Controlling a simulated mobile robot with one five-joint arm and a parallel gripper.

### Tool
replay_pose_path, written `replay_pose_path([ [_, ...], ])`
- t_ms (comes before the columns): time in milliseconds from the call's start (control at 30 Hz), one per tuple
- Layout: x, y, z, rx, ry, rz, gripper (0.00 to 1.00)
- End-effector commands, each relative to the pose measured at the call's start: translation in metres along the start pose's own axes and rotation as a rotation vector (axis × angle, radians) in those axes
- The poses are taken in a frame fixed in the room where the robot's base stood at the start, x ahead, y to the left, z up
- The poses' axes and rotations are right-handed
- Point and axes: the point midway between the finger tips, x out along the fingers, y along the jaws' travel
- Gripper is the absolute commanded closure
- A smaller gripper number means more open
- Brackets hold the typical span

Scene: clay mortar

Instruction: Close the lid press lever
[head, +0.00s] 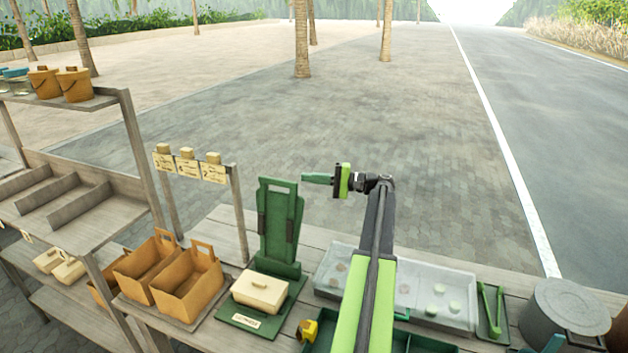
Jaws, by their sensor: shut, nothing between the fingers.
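The lid press has a dark green base plate (243,319) on the table, with a small label at its front. Its dark green lever (276,228) stands upright at the back of the base, with a handle slot at its top. A cream lidded box (260,291) sits on the base in front of the lever. My gripper (316,178) is shut and empty. It points left, just right of the lever's top end in the picture. A gap shows between them; their difference in depth is hard to tell.
Orange-brown carriers (187,283) stand left of the press. A grey tray (466,323) with round pieces lies to the right, beyond my arm. A yellow object (307,330) is right of the base. A sign rack (203,171) stands behind left.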

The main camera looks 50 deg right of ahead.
Motion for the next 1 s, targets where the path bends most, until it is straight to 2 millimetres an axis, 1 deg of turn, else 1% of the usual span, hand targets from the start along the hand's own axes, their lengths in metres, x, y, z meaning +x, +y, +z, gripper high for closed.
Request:
replay_pose_path([
  [33,0.011,-0.001,0.001,0.000,0.000,0.000,1.00],
  [200,0.043,-0.001,-0.002,0.000,0.005,-0.001,1.00],
  [233,0.048,-0.001,-0.002,0.000,0.006,-0.001,1.00],
  [267,0.050,-0.002,0.003,0.000,0.008,-0.001,1.00],
  [300,0.050,-0.002,0.012,0.000,0.011,-0.002,1.00],
  [333,0.051,-0.002,0.017,-0.001,0.011,-0.002,1.00],
  [400,0.052,-0.002,0.026,-0.001,0.012,-0.002,1.00],
  [500,0.054,-0.002,0.033,-0.001,0.012,-0.002,1.00],
  [600,0.055,-0.001,0.035,-0.001,0.012,-0.002,1.00],
  [867,0.054,-0.001,0.035,-0.001,0.012,-0.002,1.00],
  [900,0.058,0.001,0.044,-0.001,0.013,-0.002,1.00],
  [1000,0.054,-0.001,0.039,-0.005,0.015,-0.001,1.00],
])
